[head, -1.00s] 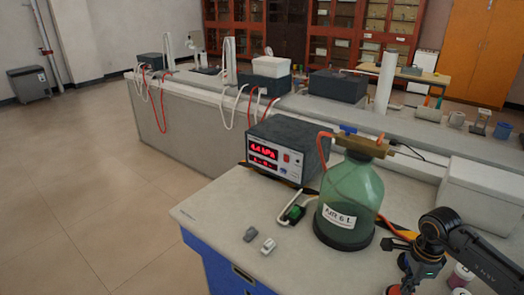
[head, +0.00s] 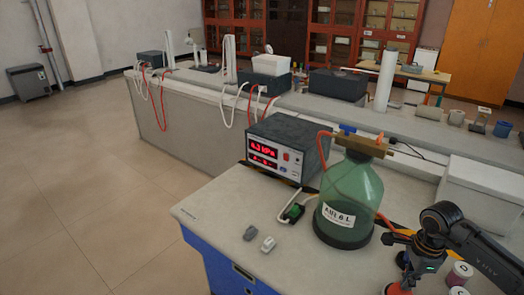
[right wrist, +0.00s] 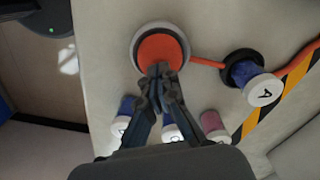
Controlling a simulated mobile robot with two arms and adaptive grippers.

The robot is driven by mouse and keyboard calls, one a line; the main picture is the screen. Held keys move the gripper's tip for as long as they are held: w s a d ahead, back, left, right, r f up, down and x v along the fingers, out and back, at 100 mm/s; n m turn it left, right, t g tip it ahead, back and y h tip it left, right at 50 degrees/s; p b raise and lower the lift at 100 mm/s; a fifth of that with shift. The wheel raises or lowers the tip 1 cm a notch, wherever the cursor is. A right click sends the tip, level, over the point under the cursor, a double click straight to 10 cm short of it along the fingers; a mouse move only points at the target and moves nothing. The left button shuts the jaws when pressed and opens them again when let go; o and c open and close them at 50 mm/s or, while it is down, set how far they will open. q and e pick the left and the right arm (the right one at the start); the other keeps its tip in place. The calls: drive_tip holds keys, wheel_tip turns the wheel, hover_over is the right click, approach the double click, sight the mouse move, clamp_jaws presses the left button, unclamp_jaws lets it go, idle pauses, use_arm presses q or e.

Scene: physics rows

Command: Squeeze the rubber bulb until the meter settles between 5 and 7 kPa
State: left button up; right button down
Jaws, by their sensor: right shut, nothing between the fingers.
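The rubber bulb (right wrist: 160,50) is a round orange-red dome in a grey ring on the bench, seen in the right wrist view. A bit of it shows at the bottom edge of the head view. My right gripper (right wrist: 163,72) is shut, its fingertips together over the bulb's near side with nothing between them. They seem to touch the bulb; how deep they press, I cannot tell. The meter (head: 290,140) is a dark box with red digits. Its upper line looks like 6.3 kPa, but the first digit is blurred. My left gripper is out of view.
A green glass jar (head: 350,195) with a brass fitting stands beside the meter. A red tube (right wrist: 207,63) runs from the bulb past a bottle marked A (right wrist: 262,90). Several more capped bottles stand near my fingers.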

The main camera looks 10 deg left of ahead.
drive_tip(key=shift+f, duration=0.1)
drive_tip(key=shift+f+b, duration=1.55)
drive_tip(key=shift+f, duration=0.15)
drive_tip(key=shift+r, duration=0.2)
drive_tip(key=shift+r+p, duration=1)
drive_tip(key=shift+r, duration=0.6)
drive_tip(key=shift+f+b, duration=1.6)
drive_tip(key=shift+f, duration=0.25)
drive_tip(key=shift+r+p, duration=1.05)
drive_tip(key=shift+r, duration=0.85)
